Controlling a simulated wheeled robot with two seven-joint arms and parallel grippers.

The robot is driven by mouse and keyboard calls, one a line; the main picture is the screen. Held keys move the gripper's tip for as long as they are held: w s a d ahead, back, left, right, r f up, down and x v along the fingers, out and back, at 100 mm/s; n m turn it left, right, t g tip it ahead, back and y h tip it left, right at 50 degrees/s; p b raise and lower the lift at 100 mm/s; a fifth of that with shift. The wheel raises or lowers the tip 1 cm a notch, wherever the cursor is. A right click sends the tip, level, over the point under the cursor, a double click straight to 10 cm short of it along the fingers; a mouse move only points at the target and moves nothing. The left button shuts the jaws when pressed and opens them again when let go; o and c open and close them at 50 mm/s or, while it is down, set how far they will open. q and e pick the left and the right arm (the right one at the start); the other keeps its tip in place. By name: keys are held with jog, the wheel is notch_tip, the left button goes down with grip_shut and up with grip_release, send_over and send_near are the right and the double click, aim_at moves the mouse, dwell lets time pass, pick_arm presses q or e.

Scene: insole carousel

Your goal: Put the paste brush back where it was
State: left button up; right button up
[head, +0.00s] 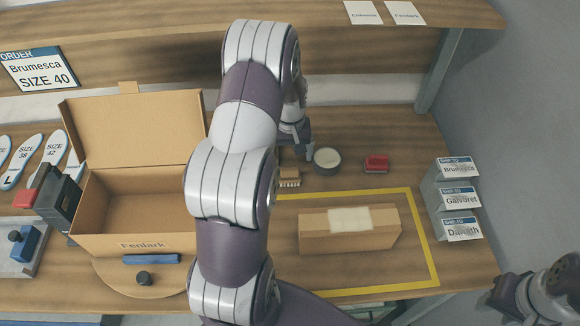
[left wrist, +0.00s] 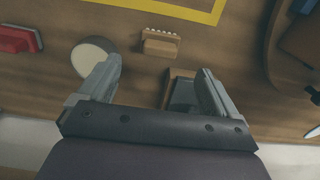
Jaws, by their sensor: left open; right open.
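The paste brush (head: 289,179), a small wooden block with pale bristles, lies on the table left of a round pot (head: 327,160). In the left wrist view the brush (left wrist: 160,44) is beyond the fingertips, apart from them. My left gripper (head: 298,148) is open and empty above the table behind the brush. A wooden block or holder with a grey face (left wrist: 180,88) shows partly behind one finger in the left wrist view. The pot (left wrist: 95,57) is partly hidden by the other finger. My right gripper (head: 506,298) is at the lower right, away from the table items, open.
A red-topped item (head: 376,163) lies right of the pot. A closed carton (head: 350,237) sits inside the yellow outline (head: 432,255). An open box (head: 132,216) stands left of my left arm, on a round board (head: 115,278). Ship-to bins (head: 455,200) line the right edge.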

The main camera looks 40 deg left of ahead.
pick_arm(q)
jog(key=shift+r, duration=0.95)
jog(key=s+d+r+m, duration=0.3)
jog(key=s+d, duration=0.3)
jog(key=d, duration=0.2)
jog(key=s+d+r+m+t, duration=0.1)
jog(key=s+d+r+m, duration=0.3)
jog(key=s+d, duration=0.3)
jog(key=d+m, duration=0.1)
jog(key=d, duration=0.1)
jog(key=shift+d, duration=0.3)
